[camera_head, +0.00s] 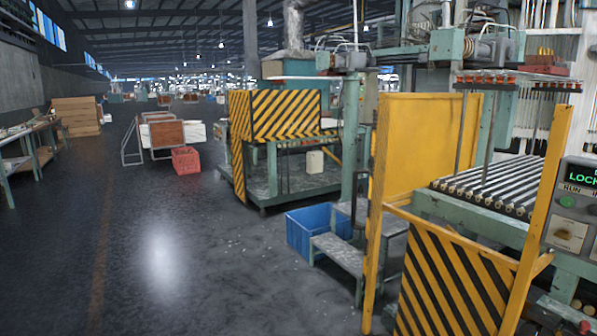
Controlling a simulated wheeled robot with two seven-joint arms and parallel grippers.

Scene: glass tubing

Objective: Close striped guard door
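A guard panel with black and yellow diagonal stripes (455,285) is at the lower right, low on the front of the near machine. It sits between two yellow posts, below a yellow rail (465,239). Above the rail the front is open, and a bed of rollers (490,188) shows behind it. A plain yellow panel (425,145) stands at the machine's left side. Another striped guard (286,114) is on a machine farther back. I cannot tell which striped part is the door. Neither of my grippers is in view.
A control box (575,215) with a green "LOCK" display is at the right edge. A grey step (340,253) and a blue bin (306,232) stand left of the near machine. A red crate (186,160) is farther back.

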